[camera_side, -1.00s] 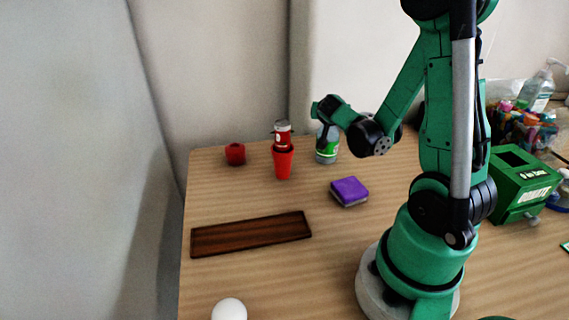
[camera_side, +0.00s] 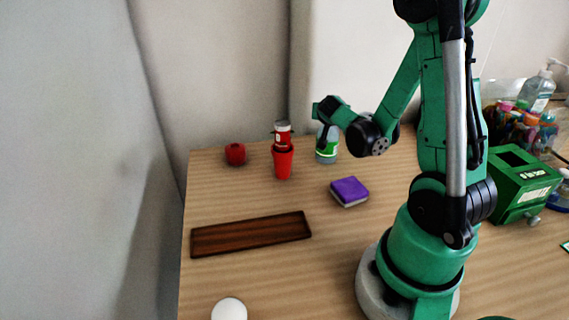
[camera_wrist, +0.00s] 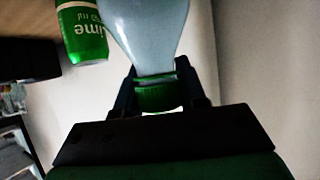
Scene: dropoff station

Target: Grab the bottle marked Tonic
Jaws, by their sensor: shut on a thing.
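In the wrist view, a pale blue-grey bottle (camera_wrist: 148,30) fills the top middle, its body running out of the picture. My gripper (camera_wrist: 158,88) is shut on its green cap (camera_wrist: 160,98), with a dark finger on each side. I can read no label on this bottle, so I cannot tell if it is marked Tonic. A green item (camera_wrist: 84,35) with part of the word "lime" is at upper left. In the side view, my gripper (camera_side: 325,119) is at the top of a pale item with green label (camera_side: 326,153) at the back of the table.
A red cup (camera_side: 283,162) holding a red-and-white item stands left of the bottle, with a red apple-like object (camera_side: 235,154) farther left. A purple sponge (camera_side: 349,190) and a brown tray (camera_side: 250,235) lie in front. A green box (camera_side: 522,185) is right of my arm.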

